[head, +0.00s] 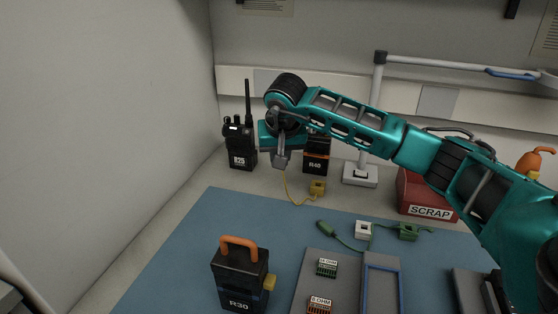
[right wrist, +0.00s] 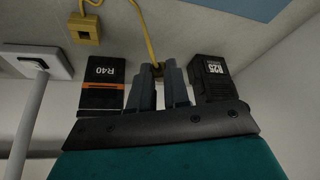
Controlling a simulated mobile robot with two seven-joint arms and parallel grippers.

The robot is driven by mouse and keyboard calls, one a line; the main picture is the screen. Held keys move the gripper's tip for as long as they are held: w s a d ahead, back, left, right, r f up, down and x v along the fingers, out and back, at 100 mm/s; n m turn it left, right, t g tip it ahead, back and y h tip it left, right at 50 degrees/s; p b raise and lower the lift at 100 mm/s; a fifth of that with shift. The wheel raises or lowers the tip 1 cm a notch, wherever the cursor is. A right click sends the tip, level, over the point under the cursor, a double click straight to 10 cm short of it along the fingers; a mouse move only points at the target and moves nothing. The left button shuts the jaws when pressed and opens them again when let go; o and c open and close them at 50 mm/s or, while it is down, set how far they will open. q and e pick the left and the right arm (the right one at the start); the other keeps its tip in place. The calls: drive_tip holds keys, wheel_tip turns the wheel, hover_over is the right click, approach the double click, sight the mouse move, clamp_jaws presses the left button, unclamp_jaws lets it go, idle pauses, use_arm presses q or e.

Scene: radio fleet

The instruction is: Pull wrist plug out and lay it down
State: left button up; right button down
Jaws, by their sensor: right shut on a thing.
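My right gripper (head: 281,163) hangs over the back of the bench, between radio R25 and the R40 unit. It is shut on a small yellow plug (right wrist: 158,70) at the end of a thin yellow cord (head: 297,201). The gripper largely hides the plug in the head view. The cord sags from the gripper to a yellow block (head: 317,187) on the bench; the block also shows in the right wrist view (right wrist: 85,28). My left gripper is not in view.
Radio R25 (head: 240,147) with its antenna and the R40 unit (head: 316,155) stand close beside the gripper. The R30 unit (head: 240,280) stands on the blue mat (head: 187,260). A white stand (head: 360,174) and red SCRAP bin (head: 428,198) are rightward. The mat's left part is clear.

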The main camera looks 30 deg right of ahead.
drive_tip(key=shift+w+r+n+t, duration=0.1)
drive_tip(key=shift+n+t, duration=0.2)
use_arm(q)
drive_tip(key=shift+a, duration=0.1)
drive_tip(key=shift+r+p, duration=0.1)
drive_tip(key=shift+p, duration=0.2)
use_arm(e)
drive_tip(key=shift+r, duration=0.2)
drive_tip(key=shift+f+b, duration=0.35)
drive_tip(key=shift+f, duration=0.1)
wheel_tip(320, 180, down, 5)
drive_tip(key=b, duration=0.3)
drive_tip(key=shift+f, duration=0.2)
drive_tip(key=shift+f+b, duration=0.5)
drive_tip(key=shift+f, duration=0.05)
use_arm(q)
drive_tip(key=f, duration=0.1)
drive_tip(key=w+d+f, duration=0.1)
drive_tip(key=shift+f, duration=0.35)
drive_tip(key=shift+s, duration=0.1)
